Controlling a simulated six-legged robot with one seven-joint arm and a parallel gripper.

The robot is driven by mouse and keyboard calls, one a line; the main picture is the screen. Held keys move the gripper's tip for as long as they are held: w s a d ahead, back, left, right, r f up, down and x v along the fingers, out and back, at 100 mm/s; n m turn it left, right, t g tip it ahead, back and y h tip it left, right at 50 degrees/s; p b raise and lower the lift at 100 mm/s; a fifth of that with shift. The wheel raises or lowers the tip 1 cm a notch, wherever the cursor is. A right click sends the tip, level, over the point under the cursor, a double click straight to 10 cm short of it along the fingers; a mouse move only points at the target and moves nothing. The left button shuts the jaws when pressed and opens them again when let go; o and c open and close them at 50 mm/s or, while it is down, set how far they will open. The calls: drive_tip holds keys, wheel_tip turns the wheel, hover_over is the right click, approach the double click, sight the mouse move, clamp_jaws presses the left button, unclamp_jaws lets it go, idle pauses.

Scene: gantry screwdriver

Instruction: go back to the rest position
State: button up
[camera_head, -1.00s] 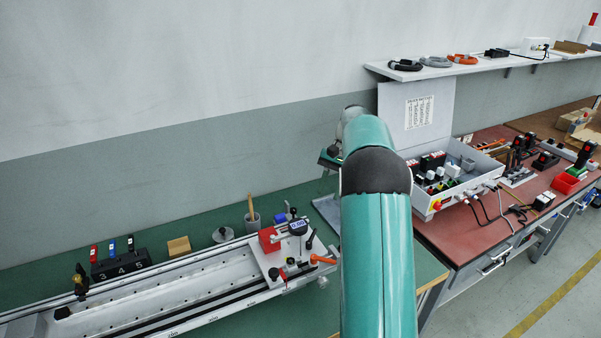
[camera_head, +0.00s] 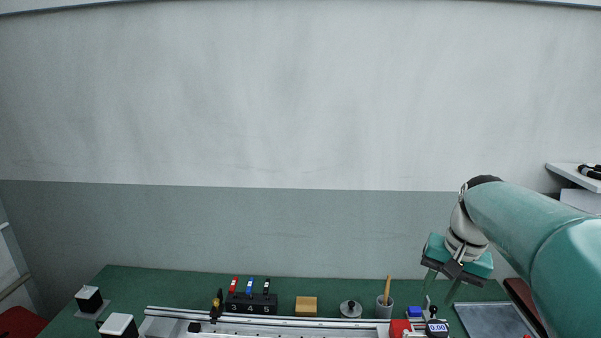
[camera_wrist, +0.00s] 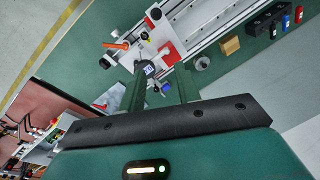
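My gripper (camera_head: 438,294) hangs at the right of the head view, above the right end of the bench, with its fingers pointing down. Its two fingers stand apart and nothing shows held between them. In the wrist view my gripper (camera_wrist: 160,82) also shows both fingers spread. Beyond them lie the rail's end, with the round digital gauge (camera_wrist: 148,69) and an orange handle (camera_wrist: 116,44). In the head view the gauge (camera_head: 437,327) shows just below my gripper. I cannot tell the exact gap between them.
A shelf (camera_head: 575,173) juts out at right. The space above the bench's left and middle is clear.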

drive_tip(key=s+a+f+n+t, duration=0.1)
drive_tip(key=s+a+n+t, duration=0.1)
drive_tip(key=s+a, duration=0.3)
drive_tip(key=s+a+f+n+t+h, duration=0.1)
drive_tip(key=s+a, duration=0.5)
drive_tip(key=s, duration=0.6)
drive_tip(key=shift+f+n+t, duration=0.6)
drive_tip(key=shift+f+n, duration=0.1)
drive_tip(key=shift+n, duration=0.4)
drive_tip(key=shift+s, duration=0.1)
